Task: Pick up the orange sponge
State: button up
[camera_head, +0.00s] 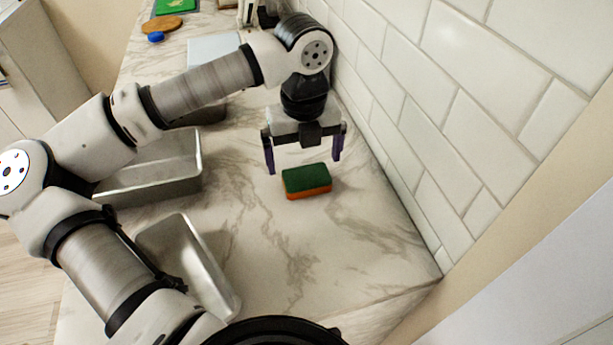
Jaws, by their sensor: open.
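The orange sponge (308,192) lies flat on the marble counter, with a dark green layer on top and orange showing along its lower side. My gripper (304,165) is above the sponge in the head view, pointing down. Its two purple-tipped fingers are spread apart, one to the left and one to the right of the sponge, and nothing is between them. The exact height of the fingertips over the counter is hard to tell.
Metal trays stand left of the sponge, one (188,262) in front and another (155,172) behind it. A tiled wall (420,110) rises close on the right. The counter (300,255) in front of the sponge is clear. A blue object (155,37) and a wooden board (162,24) lie far back.

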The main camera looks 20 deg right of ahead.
aim_at(306, 176)
jog(key=shift+s+d+f+p, duration=0.15)
jog(key=shift+f+p, duration=0.55)
jog(key=shift+f, duration=1.5)
jog(key=c, duration=1)
jog(key=shift+o, duration=0.2)
notch_tip(306, 176, up, 10)
jog(key=b, duration=0.2)
jog(key=o, duration=0.4)
jog(key=shift+c, duration=1.4)
